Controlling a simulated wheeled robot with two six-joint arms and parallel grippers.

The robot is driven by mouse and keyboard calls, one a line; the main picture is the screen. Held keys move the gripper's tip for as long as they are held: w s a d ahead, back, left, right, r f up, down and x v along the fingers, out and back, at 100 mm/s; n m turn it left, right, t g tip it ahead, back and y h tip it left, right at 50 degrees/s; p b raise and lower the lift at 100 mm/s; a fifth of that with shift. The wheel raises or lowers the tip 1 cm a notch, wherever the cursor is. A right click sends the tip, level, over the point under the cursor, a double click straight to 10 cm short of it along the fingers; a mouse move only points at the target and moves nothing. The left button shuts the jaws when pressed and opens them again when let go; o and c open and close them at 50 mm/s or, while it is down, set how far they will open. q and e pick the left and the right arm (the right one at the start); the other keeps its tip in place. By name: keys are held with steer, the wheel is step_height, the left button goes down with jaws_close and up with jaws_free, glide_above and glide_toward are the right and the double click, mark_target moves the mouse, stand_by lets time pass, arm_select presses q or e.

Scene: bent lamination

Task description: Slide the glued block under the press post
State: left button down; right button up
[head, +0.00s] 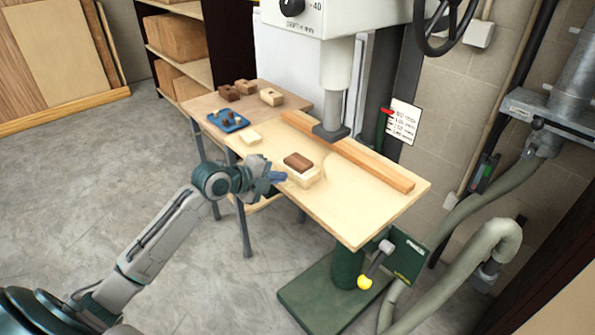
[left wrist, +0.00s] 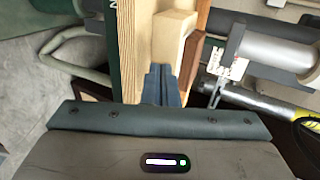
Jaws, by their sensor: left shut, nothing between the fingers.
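The glued block (head: 303,176) is a pale wooden piece with a brown piece (head: 298,162) on top. It sits on the press table in the head view, in front of and left of the press post (head: 336,68). The post's dark foot (head: 331,132) hangs over the table near the wooden fence. My left gripper (head: 279,177) is shut and empty at the block's left side, very close to it; I cannot tell whether they touch. In the left wrist view its closed fingers (left wrist: 160,82) point at a pale wooden face (left wrist: 170,40). My right gripper is not in view.
A wooden fence (head: 375,167) runs along the table (head: 358,217) behind the block. The table's front right is clear. A yellow-knobbed lever (head: 364,282) stands below.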

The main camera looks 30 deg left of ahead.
mark_target(292, 167)
arm_select(q)
steer(key=shift+w, duration=0.15)
